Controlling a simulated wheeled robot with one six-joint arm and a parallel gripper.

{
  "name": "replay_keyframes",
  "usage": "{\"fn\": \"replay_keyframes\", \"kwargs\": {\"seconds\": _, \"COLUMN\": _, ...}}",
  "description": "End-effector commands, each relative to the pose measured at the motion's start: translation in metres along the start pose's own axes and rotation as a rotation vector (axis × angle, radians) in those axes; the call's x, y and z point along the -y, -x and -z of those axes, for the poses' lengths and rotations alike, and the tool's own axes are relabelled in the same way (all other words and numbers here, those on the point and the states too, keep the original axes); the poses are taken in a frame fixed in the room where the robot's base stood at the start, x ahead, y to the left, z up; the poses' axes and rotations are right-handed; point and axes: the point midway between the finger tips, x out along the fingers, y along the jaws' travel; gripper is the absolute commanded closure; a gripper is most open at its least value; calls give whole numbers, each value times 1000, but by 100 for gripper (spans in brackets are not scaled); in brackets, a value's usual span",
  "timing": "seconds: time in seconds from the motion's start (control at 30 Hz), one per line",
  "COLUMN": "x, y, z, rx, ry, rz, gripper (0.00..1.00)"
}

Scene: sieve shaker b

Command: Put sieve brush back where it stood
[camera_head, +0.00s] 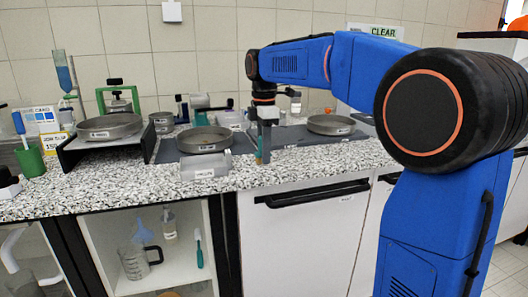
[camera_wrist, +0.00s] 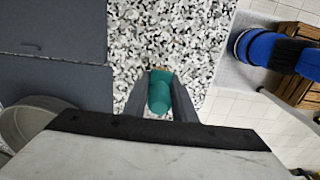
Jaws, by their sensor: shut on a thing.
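My gripper (camera_head: 264,150) is over the front part of the speckled counter, right of the middle sieve pan. It is shut on a teal-handled thing, which looks like the sieve brush (camera_wrist: 159,92); it sits between the two grey fingers in the wrist view. In the head view only a narrow teal strip of the brush (camera_head: 259,156) shows beside the fingers. Its lower end is close to the counter; I cannot tell whether it touches.
The speckled counter (camera_head: 110,186) carries a sieve pan on a scale (camera_head: 205,169), another sieve pan (camera_head: 331,124) on the right and one on a black stand (camera_head: 110,126). A green cup (camera_head: 31,162) stands at far left.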

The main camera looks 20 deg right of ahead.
Motion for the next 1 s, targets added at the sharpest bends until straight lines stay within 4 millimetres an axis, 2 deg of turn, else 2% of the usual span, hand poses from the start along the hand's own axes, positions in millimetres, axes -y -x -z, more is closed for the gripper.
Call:
{"fn": "replay_keyframes", "kwargs": {"seconds": 0.27, "x": 0, "y": -2, "z": 0, "rx": 0, "ry": 0, "rz": 0, "gripper": 98}}
{"fn": "replay_keyframes", "kwargs": {"seconds": 0.3, "x": 0, "y": -2, "z": 0, "rx": 0, "ry": 0, "rz": 0, "gripper": 71}}
{"fn": "replay_keyframes", "kwargs": {"seconds": 0.37, "x": 0, "y": -2, "z": 0, "rx": 0, "ry": 0, "rz": 0, "gripper": 57}}
{"fn": "replay_keyframes", "kwargs": {"seconds": 0.77, "x": 0, "y": 3, "z": 0, "rx": 0, "ry": 0, "rz": -2, "gripper": 57}}
{"fn": "replay_keyframes", "kwargs": {"seconds": 0.87, "x": -1, "y": 14, "z": 0, "rx": 0, "ry": 0, "rz": -2, "gripper": 57}}
{"fn": "replay_keyframes", "kwargs": {"seconds": 1.0, "x": -1, "y": 39, "z": 0, "rx": 0, "ry": 0, "rz": -3, "gripper": 57}}
